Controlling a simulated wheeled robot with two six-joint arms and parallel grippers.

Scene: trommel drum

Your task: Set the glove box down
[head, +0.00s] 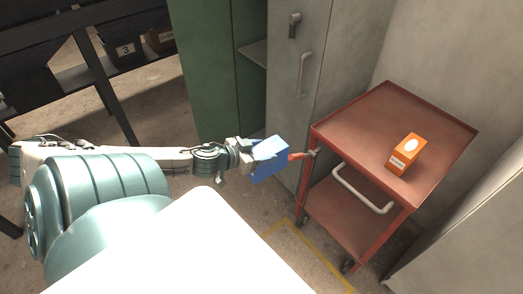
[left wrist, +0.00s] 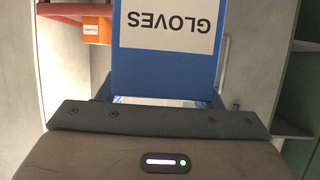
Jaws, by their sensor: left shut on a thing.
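The glove box is a blue box (head: 268,162) with a pale top, held in the air left of the red cart in the head view. In the left wrist view the blue box (left wrist: 165,68) shows a white label reading GLOVES, upside down. My left gripper (head: 248,155) is shut on the glove box; its fingertips are partly hidden by the box. The red cart (head: 355,115) has a flat top shelf and a lower shelf. My right gripper is not in view.
An orange box (head: 406,153) with a white label stands on the cart's top shelf; much of that shelf is bare. A grey cabinet (head: 295,75) and a green door (head: 205,70) stand behind. A dark rack (head: 85,75) holds bins at the upper left.

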